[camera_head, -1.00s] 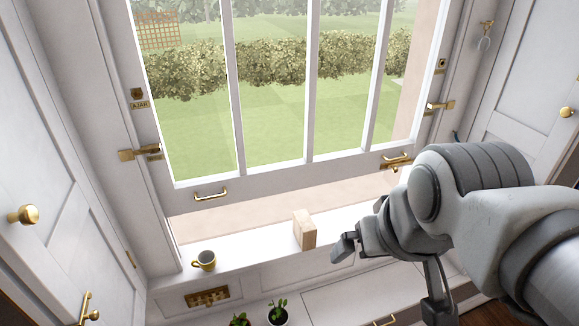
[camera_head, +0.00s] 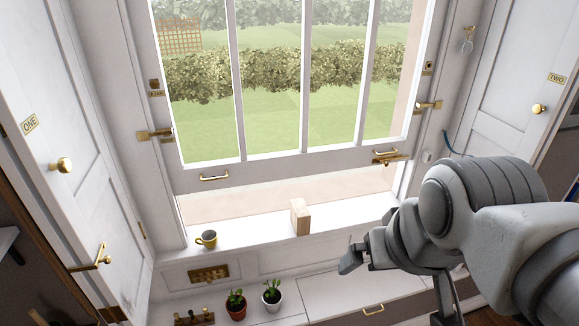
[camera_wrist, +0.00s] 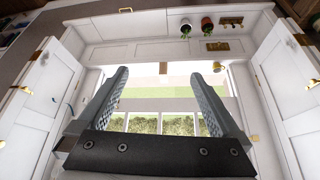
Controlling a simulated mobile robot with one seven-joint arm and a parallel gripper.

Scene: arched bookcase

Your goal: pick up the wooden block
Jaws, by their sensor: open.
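The wooden block (camera_head: 300,217) is a pale, upright rectangular piece. In the wrist view, my gripper (camera_wrist: 158,73) shows two spread fingers with nothing held. A small tan shape between the fingertips, well beyond them, appears to be the block (camera_wrist: 163,68).
Two potted plants, one in a terracotta pot (camera_head: 236,311) and one in a white pot (camera_head: 272,306), stand below. The sash's lower rail (camera_head: 290,170) hangs above the sill. Panelled doors flank the window.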

